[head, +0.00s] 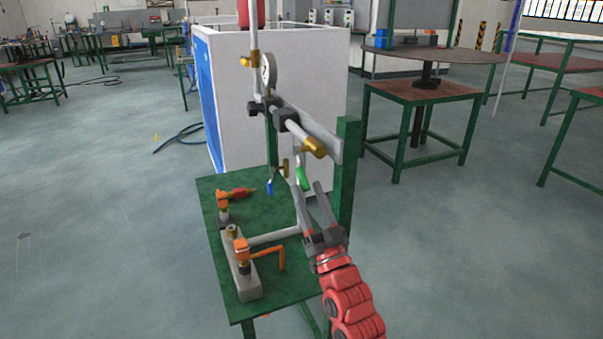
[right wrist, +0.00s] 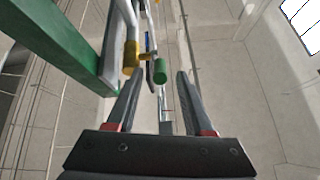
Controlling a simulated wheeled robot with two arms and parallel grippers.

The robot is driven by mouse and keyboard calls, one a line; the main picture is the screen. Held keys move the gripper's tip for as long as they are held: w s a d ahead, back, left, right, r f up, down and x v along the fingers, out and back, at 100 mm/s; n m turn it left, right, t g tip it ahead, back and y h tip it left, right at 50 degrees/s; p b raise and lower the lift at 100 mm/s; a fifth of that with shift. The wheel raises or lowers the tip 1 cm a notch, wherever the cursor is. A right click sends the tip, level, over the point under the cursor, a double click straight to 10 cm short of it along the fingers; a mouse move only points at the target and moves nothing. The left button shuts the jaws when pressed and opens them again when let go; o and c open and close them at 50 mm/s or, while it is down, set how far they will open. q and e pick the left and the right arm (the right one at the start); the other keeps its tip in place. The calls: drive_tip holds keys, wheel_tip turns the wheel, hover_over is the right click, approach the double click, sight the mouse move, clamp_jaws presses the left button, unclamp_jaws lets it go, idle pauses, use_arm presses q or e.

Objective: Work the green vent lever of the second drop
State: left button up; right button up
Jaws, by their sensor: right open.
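The green vent lever (head: 303,179) hangs low on a thin drop pipe below the horizontal grey pipe (head: 292,125). My right gripper (head: 307,188) comes up from the lower right, open, with its fingertips close to the lever. In the right wrist view, the lever's green end (right wrist: 160,71) appears between the two open fingertips (right wrist: 159,73), nearer the left one; no clear contact shows. A brass valve fitting (right wrist: 131,58) is beside it, close to the left fingertip. My left gripper is not in view.
A blue lever (head: 270,187) hangs just left of the green one. A green post (head: 347,175) stands close on the right. Below is a green table (head: 285,292) with orange-handled valves (head: 242,250). A white cabinet (head: 300,70) stands behind.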

drive_tip(key=v, duration=1)
drive_tip(key=shift+s+f+p, duration=0.2)
drive_tip(key=shift+s+p, duration=0.15)
drive_tip(key=shift+p, duration=0.1)
